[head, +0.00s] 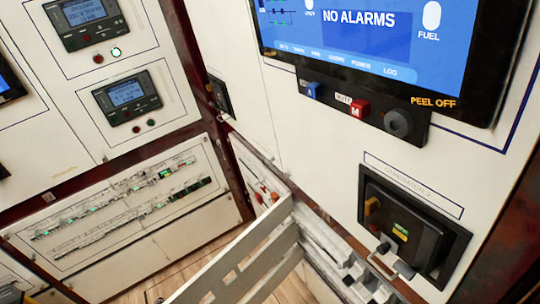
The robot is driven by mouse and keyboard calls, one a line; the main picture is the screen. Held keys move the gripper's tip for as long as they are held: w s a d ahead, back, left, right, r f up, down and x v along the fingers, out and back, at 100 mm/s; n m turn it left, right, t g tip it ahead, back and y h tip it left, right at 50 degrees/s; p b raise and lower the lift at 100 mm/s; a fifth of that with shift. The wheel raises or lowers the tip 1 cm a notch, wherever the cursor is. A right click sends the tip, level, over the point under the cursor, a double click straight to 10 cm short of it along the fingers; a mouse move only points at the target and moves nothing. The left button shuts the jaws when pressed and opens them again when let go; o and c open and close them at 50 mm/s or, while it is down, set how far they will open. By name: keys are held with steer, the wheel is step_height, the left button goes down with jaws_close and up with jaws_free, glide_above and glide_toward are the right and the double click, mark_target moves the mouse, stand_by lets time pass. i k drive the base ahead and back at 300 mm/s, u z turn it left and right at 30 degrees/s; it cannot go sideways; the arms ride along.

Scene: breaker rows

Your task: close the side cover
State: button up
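A narrow pale panel (262,163), apparently the side cover, stands out from the wall near the inner corner and is seen nearly edge-on. Small red parts show just beside it. My gripper (294,205), pale grey with slotted plates, reaches up from the bottom of the head view. Its far end is at the near edge of the panel. I cannot tell whether they touch. The fingertips overlap in view, so their opening is unclear. The lower part of the panel is hidden behind the gripper.
A black generator breaker (405,230) with a handle sits close on the right, below a blue alarm screen (365,35). Breaker rows (125,205) with green lights are on the left wall, below two small meters (127,95). Wooden floor (200,262) shows below.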

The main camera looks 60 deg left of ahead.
mark_target(210, 278)
steer(key=z, duration=1.65)
steer(key=k, duration=2.85)
steer(key=u, duration=1.55)
